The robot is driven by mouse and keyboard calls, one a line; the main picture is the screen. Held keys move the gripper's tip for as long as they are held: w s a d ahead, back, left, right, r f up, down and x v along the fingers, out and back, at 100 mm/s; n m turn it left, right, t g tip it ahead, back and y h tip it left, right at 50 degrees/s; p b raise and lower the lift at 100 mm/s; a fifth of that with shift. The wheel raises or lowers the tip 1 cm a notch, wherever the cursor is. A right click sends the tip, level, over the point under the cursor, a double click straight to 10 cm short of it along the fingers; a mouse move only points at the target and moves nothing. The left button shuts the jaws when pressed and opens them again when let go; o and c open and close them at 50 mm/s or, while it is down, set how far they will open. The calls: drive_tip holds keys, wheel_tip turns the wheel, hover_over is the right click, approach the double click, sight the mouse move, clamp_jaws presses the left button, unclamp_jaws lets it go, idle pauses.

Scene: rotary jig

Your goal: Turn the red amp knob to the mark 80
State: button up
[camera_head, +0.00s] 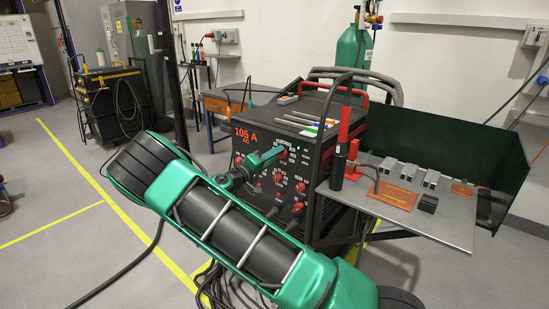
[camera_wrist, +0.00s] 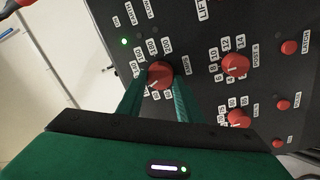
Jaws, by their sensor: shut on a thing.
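The red amp knob (camera_wrist: 159,75) sits on the dark front panel of the welding machine, ringed by number labels, in the wrist view. My gripper (camera_wrist: 160,82) has its two green fingers on either side of this knob and is shut on it. In the head view my gripper (camera_head: 284,152) reaches the upper part of the machine's front panel (camera_head: 262,187). The machine's red display (camera_head: 246,136) reads 105 A AC. The knob's pointer is too small to read for certain.
Other red knobs, such as the upper one (camera_wrist: 236,65) and the lower one (camera_wrist: 239,119), sit to the right on the panel. A metal table (camera_head: 447,229) with a torch and small metal parts stands right of the machine. Cables lie on the floor.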

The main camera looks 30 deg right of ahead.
drive_tip(key=shift+w+a+f+n+t, duration=0.1)
drive_tip(key=shift+n+t, duration=0.05)
drive_tip(key=shift+n, duration=1.1)
drive_tip(key=shift+a+f+n+t, duration=0.1)
drive_tip(key=shift+f+n, duration=0.05)
drive_tip(key=shift+n, duration=1.05)
drive_tip(key=shift+w+a+f+n+t, duration=0.1)
drive_tip(key=shift+n+t, duration=0.05)
drive_tip(key=shift+n, duration=1.1)
drive_tip(key=o, duration=1)
drive_tip(key=shift+o, duration=0.2)
drive_tip(key=shift+s+d, duration=0.1)
drive_tip(key=shift+d, duration=0.05)
drive_tip(key=shift+r, duration=0.1)
